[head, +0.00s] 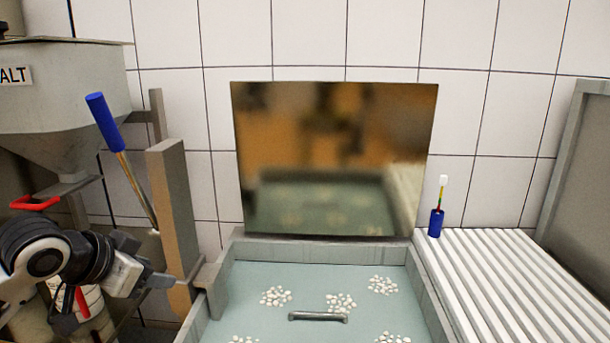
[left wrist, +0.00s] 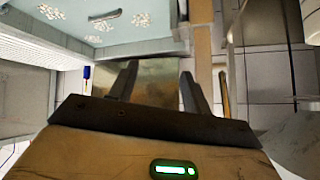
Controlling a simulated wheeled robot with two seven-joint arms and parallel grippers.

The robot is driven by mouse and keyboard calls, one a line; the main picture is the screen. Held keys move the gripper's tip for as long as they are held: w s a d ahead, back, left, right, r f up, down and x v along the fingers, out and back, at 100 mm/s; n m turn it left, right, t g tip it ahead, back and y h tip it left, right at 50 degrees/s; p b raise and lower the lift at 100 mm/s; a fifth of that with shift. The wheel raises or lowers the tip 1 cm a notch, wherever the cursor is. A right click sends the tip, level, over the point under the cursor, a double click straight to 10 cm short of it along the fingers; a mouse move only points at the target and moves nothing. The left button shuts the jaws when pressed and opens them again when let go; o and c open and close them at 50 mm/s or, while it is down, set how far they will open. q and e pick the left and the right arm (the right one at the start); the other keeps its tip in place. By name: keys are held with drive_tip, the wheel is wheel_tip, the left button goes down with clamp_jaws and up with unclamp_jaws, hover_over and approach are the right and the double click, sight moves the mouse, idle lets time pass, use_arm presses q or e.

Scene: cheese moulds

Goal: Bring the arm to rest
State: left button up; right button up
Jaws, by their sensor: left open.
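My left arm comes in from the left in the head view. Its gripper (head: 165,281) is near the left edge of the basin, in front of a brown wooden post (head: 172,220). In the left wrist view the two fingers of the gripper (left wrist: 160,85) stand apart with nothing held between them. My right gripper is in neither view.
A pale blue basin (head: 255,327) holds several white clumps and a grey bar handle (head: 318,316). A SALT hopper (head: 60,100) and blue-handled lever (head: 104,121) stand left. A blue-based brush (head: 435,222) stands by the ribbed white board (head: 500,290). A reflective panel (head: 335,150) stands behind.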

use_arm(q)
drive_tip(key=s+d+f+g, duration=0.1)
drive_tip(key=s+d+f, duration=0.2)
drive_tip(key=f, duration=0.3)
drive_tip(key=s+d+f+g, duration=0.1)
drive_tip(key=s+d+f, duration=0.2)
drive_tip(key=s+f, duration=0.15)
drive_tip(key=s+f+n+g+y, duration=0.1)
drive_tip(key=s+f+n+g, duration=0.1)
drive_tip(key=s+f, duration=0.6)
drive_tip(key=s+f+n+g+y, duration=0.2)
drive_tip(key=s+f, duration=0.1)
drive_tip(key=s, duration=0.9)
drive_tip(key=w+d+f+t+h, duration=0.3)
drive_tip(key=w+d+f+t, duration=0.3)
drive_tip(key=f+t, duration=0.1)
drive_tip(key=shift+w+f+m, duration=0.3)
drive_tip(key=shift+f, duration=0.15)
drive_tip(key=shift+d, duration=0.1)
idle(3.7)
